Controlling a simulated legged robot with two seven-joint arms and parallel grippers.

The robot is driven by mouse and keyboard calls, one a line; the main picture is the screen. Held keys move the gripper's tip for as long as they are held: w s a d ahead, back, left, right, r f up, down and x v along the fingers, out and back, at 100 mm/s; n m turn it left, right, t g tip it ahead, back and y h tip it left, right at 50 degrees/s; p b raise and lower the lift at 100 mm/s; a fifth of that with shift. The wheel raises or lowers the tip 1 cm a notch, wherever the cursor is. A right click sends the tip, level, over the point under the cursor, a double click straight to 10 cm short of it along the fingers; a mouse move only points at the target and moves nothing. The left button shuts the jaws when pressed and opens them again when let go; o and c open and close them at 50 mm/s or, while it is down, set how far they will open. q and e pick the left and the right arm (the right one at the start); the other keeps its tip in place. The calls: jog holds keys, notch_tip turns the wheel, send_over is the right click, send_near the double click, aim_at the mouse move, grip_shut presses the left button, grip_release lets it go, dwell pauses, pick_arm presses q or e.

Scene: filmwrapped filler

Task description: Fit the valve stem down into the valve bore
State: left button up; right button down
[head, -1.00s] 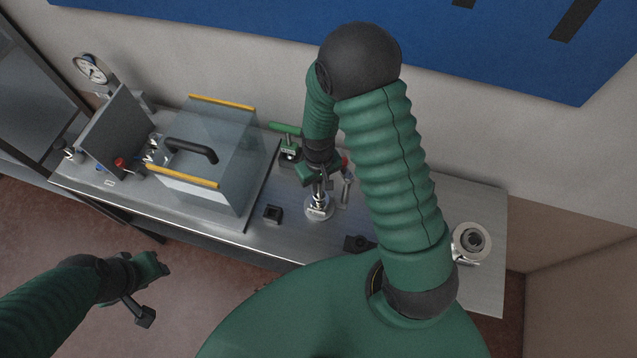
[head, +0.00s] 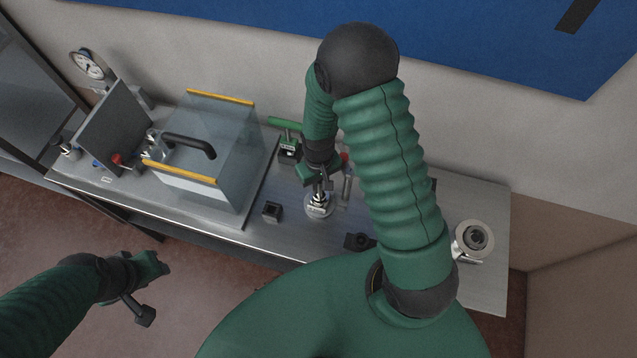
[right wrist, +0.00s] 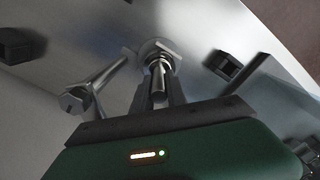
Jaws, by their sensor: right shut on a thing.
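My right gripper (head: 319,182) is over the round metal valve body (head: 319,207) near the middle of the bench. In the right wrist view its two dark fingers (right wrist: 158,92) are shut on a shiny metal valve stem (right wrist: 157,72). The stem's far end is at the valve body (right wrist: 153,47), whose flange shows behind it. The bore is covered by the stem and fingers, so I cannot tell whether the stem tip is inside it. My left gripper (head: 152,285) hangs at the lower left, in front of the bench, away from the valve; its jaw opening is unclear.
A metal rod-like part (right wrist: 93,88) is close beside the right fingers. A clear box (head: 215,150) fills the left bench; a round metal fitting (head: 473,238) stands at right.

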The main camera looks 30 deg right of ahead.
jog(key=shift+f, duration=0.4)
jog(key=c, duration=1.3)
grip_release()
jog(key=shift+o, duration=0.2)
notch_tip(320, 180, up, 17)
jog(key=b, duration=0.2)
jog(key=shift+w, duration=0.15)
jog(key=shift+f, duration=0.1)
